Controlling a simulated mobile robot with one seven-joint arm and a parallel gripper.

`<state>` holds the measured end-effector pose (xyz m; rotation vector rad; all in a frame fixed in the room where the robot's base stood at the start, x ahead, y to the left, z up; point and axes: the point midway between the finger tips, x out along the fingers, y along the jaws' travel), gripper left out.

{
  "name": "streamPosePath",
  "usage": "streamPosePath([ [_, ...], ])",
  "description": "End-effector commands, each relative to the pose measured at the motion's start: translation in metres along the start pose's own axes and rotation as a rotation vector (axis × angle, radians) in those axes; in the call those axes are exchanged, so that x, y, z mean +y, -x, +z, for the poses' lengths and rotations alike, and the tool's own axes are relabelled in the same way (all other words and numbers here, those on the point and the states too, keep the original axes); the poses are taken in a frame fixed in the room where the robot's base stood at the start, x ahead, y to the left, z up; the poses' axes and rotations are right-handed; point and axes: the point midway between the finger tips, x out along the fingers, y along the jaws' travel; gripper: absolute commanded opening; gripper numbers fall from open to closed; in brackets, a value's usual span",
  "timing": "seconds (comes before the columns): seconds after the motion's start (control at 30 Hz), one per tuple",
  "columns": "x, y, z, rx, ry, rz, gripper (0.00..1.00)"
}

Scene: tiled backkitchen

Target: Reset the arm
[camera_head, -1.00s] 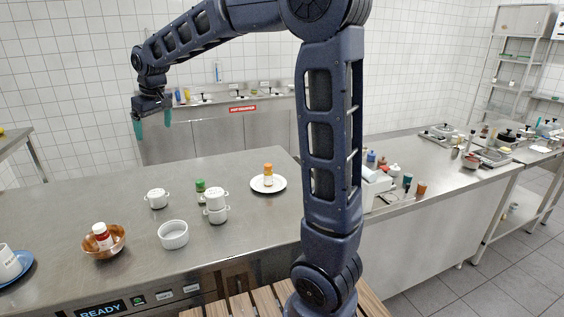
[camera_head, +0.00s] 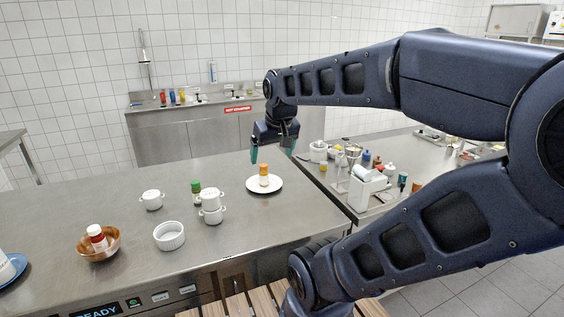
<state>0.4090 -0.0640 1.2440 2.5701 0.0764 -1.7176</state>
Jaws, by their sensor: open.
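My gripper (camera_head: 272,155) hangs at the end of my arm, pointing down, with its green fingertips spread apart and nothing between them. In the picture it is just above the white plate (camera_head: 276,187) with the orange-capped bottle (camera_head: 264,174) on it; it does not touch them as far as I can see. My arm comes in from the right, folded at the elbow, and hides part of the right-hand counter.
On the steel counter (camera_head: 110,212) are stacked white cups (camera_head: 211,206), a green-capped bottle (camera_head: 196,193), a lidded white pot (camera_head: 152,200), a ribbed ramekin (camera_head: 169,236) and a copper bowl (camera_head: 99,250) holding a red-capped bottle (camera_head: 97,238). The counter's left back is clear.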

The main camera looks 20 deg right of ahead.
Motion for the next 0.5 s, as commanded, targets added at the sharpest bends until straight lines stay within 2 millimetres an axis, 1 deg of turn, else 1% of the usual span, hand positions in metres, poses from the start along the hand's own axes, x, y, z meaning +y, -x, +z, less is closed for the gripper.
streamPosePath([
  [0.03, 0.005, -0.001, 0.012, 0.004, -0.023, 0.006, 0.89],
  [0.1, 0.009, -0.004, 0.024, 0.006, -0.044, 0.01, 0.89],
  [0.2, 0.013, -0.005, 0.033, 0.008, -0.063, 0.014, 0.89],
  [0.3, 0.014, -0.006, 0.037, 0.008, -0.069, 0.015, 0.89],
  [0.5, 0.014, -0.006, 0.036, 0.008, -0.068, 0.015, 0.89],
])
